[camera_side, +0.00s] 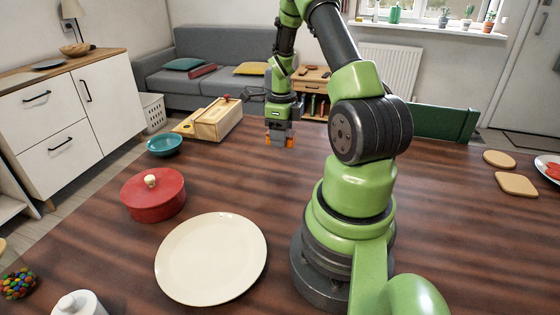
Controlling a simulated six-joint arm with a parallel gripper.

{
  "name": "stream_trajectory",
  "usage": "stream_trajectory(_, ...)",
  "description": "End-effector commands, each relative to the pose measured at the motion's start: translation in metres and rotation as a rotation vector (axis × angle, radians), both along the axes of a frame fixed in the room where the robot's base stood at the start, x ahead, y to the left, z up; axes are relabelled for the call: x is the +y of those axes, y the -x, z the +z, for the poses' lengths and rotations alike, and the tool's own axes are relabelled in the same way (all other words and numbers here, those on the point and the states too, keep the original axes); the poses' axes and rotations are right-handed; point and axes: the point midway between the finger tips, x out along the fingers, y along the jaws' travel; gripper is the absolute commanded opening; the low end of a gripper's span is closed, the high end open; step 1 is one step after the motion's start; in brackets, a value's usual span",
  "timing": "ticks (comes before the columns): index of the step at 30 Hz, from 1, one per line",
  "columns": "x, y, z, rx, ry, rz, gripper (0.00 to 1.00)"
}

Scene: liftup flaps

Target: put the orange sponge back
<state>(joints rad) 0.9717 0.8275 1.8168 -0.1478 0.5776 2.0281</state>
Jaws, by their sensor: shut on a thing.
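My gripper (280,141) points down at the far side of the table, to the right of the wooden box. It is shut on the orange sponge (291,142). Only small orange parts show on either side of the fingers, and the rest of the sponge is hidden. Whether it touches the table is hard to tell. The wooden box (210,126) is pale, with a small reddish knob on top. Its inside is not visible, and I cannot tell if its flap is open. A yellowish flat piece (184,127) lies at its left end.
A teal bowl (164,145), a lidded red pot (153,196) and a cream plate (212,258) stand on the left half of the table (255,182). A white lidded jar (78,303) is at the front. Two tan slabs (516,184) lie far right. Table between plate and gripper is clear.

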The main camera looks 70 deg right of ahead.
Motion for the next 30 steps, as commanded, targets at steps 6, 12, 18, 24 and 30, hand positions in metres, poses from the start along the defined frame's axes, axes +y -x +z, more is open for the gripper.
stream_trajectory(6,0.001,0.0,-0.029,0.001,-0.001,0.003,0.25)
stream_trajectory(12,0.001,0.0,-0.059,0.001,-0.003,0.005,0.25)
stream_trajectory(18,0.001,-0.001,-0.07,-0.001,0.002,0.005,0.25)
stream_trajectory(24,0.001,-0.001,-0.07,-0.001,0.002,0.005,0.25)
stream_trajectory(30,0.001,-0.001,-0.072,-0.001,0.001,0.005,0.7)
